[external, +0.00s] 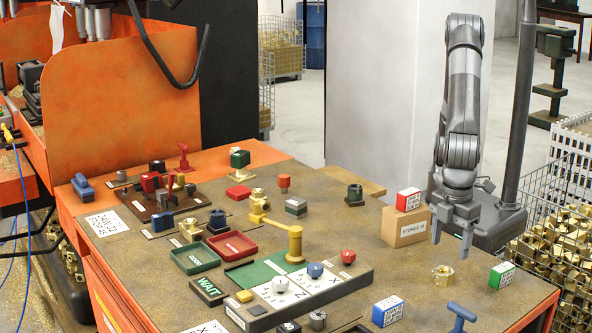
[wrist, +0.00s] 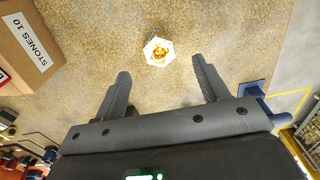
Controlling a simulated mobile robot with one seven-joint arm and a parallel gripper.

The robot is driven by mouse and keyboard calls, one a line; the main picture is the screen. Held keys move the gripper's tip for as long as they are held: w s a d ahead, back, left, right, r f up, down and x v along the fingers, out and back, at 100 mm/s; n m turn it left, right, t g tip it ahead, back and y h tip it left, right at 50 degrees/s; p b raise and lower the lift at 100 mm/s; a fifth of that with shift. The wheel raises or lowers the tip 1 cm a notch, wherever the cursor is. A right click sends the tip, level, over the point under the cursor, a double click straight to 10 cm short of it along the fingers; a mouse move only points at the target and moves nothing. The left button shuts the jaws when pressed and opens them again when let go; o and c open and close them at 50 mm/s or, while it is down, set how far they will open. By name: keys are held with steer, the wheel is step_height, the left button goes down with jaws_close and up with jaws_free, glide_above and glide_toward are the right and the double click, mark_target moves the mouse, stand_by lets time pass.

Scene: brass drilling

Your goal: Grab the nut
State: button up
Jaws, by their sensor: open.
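A brass hex nut (external: 443,274) lies on the speckled tabletop near its right side. In the wrist view the nut (wrist: 158,51) sits ahead of the fingertips, roughly between the lines of the two fingers. My gripper (external: 451,240) is open and empty, pointing down above the table behind the nut in the external view. In the wrist view my gripper (wrist: 159,75) shows both fingers spread wide, apart from the nut.
A cardboard box (external: 407,228) with a red-and-white box (external: 409,199) on it stands left of my gripper. A green-and-white box (external: 501,275), a blue-and-white box (external: 387,311) and a blue handle (external: 461,314) surround the nut. The table's right edge is close.

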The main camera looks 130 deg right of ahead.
mark_target(444, 270)
steer(key=f, duration=0.6)
steer(key=shift+w+d+f, duration=0.1)
steer(key=shift+w+f, duration=0.15)
steer(key=shift+f, duration=0.1)
steer(key=shift+r, duration=0.1)
steer(key=c, duration=1.3)
